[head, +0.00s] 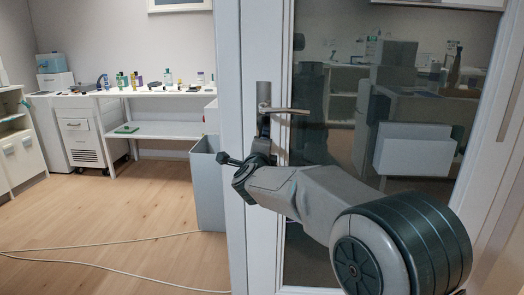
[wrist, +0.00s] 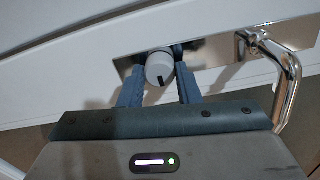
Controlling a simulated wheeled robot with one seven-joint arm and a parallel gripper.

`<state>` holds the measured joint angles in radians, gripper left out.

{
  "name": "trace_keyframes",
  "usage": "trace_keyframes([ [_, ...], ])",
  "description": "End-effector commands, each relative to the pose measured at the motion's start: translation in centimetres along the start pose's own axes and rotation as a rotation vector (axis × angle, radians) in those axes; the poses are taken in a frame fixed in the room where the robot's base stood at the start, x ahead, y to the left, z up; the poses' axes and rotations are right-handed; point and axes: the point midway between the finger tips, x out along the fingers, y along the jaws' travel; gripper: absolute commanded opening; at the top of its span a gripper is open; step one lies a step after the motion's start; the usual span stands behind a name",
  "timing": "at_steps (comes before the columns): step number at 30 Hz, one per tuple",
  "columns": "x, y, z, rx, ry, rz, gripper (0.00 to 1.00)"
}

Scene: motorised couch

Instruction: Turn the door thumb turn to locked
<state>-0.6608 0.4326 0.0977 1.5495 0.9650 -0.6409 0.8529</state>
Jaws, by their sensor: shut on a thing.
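The thumb turn (wrist: 160,69) is a round light-grey knob with a dark mark, on a shiny metal plate (wrist: 212,54) on the white door (wrist: 82,70). My gripper (wrist: 161,62) has one finger on each side of the knob and is shut on it. In the head view my gripper (head: 263,143) is at the door's edge, just below the lever handle (head: 283,110); the thumb turn is hidden there behind my gripper and wrist. In the wrist view the bent handle (wrist: 288,75) is right of my fingers, apart from them.
The door's glass pane (head: 345,100) reflects the room. A grey bin (head: 207,185) stands left of the door. A white desk (head: 150,93) with bottles is at the back left. A white cable (head: 90,265) crosses the otherwise open wooden floor.

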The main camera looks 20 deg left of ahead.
Motion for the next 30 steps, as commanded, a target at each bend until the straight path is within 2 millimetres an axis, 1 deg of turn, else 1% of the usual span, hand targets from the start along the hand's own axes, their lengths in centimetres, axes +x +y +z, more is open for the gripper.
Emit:
trace_keyframes([
  [1, 0.0, 0.0, 0.0, 0.001, 0.000, 0.000, 0.36],
  [3, 0.0, 0.0, 0.0, 0.001, 0.000, 0.000, 0.52],
  [11, 0.0, 0.0, 0.0, 0.000, 0.000, 0.000, 0.52],
  [14, -0.4, 0.0, 0.0, 0.000, 0.000, 0.000, 0.52],
  [16, -0.9, -0.1, 0.1, 0.000, -0.001, 0.000, 0.52],
  [20, -2.8, -0.1, 0.1, -0.001, -0.002, 0.001, 0.52],
  [30, -9.8, -0.2, 0.1, -0.001, -0.002, 0.000, 0.52],
])
